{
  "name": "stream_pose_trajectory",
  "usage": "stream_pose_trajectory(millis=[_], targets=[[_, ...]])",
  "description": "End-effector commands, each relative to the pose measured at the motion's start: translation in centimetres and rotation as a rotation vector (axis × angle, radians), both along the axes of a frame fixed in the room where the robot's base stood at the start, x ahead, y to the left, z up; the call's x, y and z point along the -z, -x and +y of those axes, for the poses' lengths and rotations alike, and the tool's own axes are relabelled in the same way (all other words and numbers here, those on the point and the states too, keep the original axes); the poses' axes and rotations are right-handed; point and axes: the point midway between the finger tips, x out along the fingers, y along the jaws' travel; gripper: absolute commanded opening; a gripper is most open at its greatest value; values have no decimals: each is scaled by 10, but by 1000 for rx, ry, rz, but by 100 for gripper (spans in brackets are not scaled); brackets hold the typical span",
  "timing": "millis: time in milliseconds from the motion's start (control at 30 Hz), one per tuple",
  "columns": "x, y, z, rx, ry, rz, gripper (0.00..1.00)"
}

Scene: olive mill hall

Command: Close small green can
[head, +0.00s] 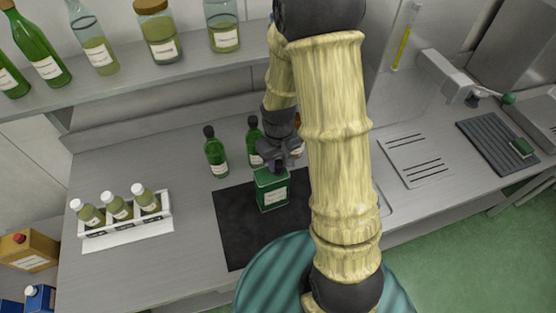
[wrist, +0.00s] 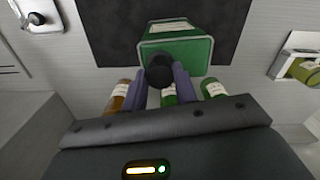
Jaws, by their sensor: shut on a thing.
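The small green can (head: 272,190) stands upright on a black mat (head: 236,226) on the steel counter. It has a white label on its front. In the wrist view the can (wrist: 178,52) is seen from above, with a dark round cap (wrist: 159,72) near the edge of its top. My gripper (head: 281,153) is right above the can. Its two fingers (wrist: 160,84) are shut on the cap, one on each side. The cap is at the can's top; whether it is seated on the neck cannot be told, as the fingers hide the neck.
Green bottles (head: 216,152) stand behind the can, close to my gripper, with an amber bottle (wrist: 118,97) beside them. A white rack (head: 127,221) with small bottles is at the left. A shelf (head: 140,79) with bottles and jars runs above. The mat's left part is clear.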

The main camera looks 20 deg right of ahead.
Motion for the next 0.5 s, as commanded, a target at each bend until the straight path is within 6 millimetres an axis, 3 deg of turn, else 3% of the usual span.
stream_pose_trajectory(millis=[500], targets=[[6,0,0,0,0,0,12]])
